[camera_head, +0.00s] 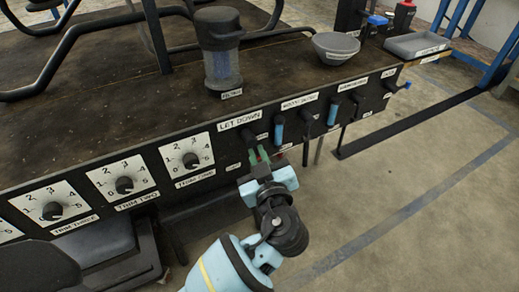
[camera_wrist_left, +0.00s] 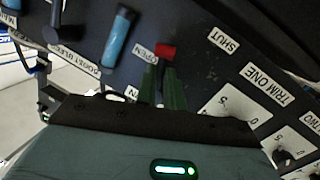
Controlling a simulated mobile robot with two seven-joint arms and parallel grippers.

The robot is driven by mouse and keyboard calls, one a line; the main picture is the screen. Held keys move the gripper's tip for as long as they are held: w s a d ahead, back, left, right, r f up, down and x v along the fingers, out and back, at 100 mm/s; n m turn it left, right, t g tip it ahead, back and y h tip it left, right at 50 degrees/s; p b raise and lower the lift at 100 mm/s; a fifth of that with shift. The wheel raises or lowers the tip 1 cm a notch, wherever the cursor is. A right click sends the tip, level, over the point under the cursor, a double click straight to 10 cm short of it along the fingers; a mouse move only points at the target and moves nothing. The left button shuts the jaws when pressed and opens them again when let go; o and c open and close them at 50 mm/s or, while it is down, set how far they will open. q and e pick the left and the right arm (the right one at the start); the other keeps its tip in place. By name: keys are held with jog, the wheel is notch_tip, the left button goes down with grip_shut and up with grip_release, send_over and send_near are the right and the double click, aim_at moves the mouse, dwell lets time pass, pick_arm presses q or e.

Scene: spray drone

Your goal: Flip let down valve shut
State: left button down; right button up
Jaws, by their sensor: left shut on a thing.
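The let down valve sits on the front panel below the "LET DOWN" label (camera_head: 240,120). Its red part (camera_wrist_left: 165,50) shows at my fingertips in the left wrist view, between the "OPEN" label (camera_wrist_left: 141,51) and the "SHUT" label (camera_wrist_left: 223,39). My left gripper (camera_head: 258,156) reaches up to the panel, with its green fingers (camera_wrist_left: 163,82) shut on the valve handle. The fingers hide most of the handle, so its exact angle is hard to tell. My right gripper is not in view.
Blue-handled valves (camera_head: 278,128) (camera_wrist_left: 118,36) stand along the panel beside the let down valve. Trim dials (camera_head: 187,158) line the other side. A clear cylinder (camera_head: 221,60) and a grey bowl (camera_head: 335,46) stand on the bench top. The floor in front is open.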

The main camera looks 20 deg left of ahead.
pick_arm(q)
jog(key=shift+s+a+m+g+p, duration=0.15)
jog(key=shift+s+m+g+p, duration=0.05)
jog(key=shift+m+p, duration=0.5)
jog(key=shift+s+a+m+g+p, duration=0.2)
jog(key=shift+m+p, duration=0.4)
jog(key=shift+m, duration=0.2)
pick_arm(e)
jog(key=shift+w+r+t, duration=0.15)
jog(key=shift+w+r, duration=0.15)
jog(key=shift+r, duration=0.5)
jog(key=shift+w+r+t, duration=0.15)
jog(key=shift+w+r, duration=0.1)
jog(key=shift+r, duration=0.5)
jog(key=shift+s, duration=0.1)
pick_arm(q)
jog(key=c, duration=1.5)
grip_release()
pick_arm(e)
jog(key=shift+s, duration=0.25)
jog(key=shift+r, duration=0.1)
